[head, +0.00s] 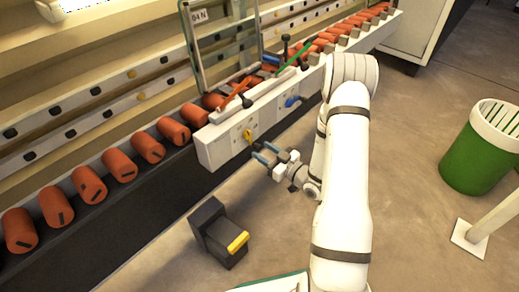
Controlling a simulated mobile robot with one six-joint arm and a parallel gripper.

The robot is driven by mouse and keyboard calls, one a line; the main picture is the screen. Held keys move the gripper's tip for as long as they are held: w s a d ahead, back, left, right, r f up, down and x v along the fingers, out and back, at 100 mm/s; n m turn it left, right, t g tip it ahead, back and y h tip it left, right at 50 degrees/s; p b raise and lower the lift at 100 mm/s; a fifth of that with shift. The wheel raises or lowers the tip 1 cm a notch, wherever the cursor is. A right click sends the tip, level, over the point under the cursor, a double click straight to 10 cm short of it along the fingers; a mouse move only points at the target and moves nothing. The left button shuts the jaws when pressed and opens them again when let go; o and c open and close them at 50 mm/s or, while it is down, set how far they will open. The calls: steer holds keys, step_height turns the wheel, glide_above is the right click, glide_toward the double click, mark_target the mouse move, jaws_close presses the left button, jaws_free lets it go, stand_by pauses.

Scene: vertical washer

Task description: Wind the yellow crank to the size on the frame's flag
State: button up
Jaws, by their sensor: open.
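The small yellow crank (248,137) sticks out of the front face of the white rail housing (222,150). The small white flag (199,16) is at the upper left of the upright glass frame (189,55); it seems to read "04 N", though it is small. Nothing shows between the fingers. Whether a fingertip touches the crank, I cannot tell. Any size scale by the crank is too small to read.
Orange rollers (122,166) line the conveyor. A dark pedestal with a yellow bar (237,242) stands on the floor below. A green bin (480,155) is at right. Floor between is clear.

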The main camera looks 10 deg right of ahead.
mark_target(262, 149)
steer(key=shift+b+x, duration=0.3)
steer(key=shift+x, duration=1.35)
steer(key=shift+c, duration=0.3)
jaws_close()
steer(key=shift+w+d+n+b, duration=0.2)
steer(key=shift+d+n+b, duration=0.05)
steer(key=shift+n+b, duration=0.55)
steer(key=shift+w+d+r+n+b, duration=0.1)
steer(key=shift+d+r+n+b, duration=0.1)
steer(key=shift+r+n+b, duration=0.15)
steer(key=shift+f, duration=0.1)
steer(key=shift+o, duration=0.3)
jaws_free()
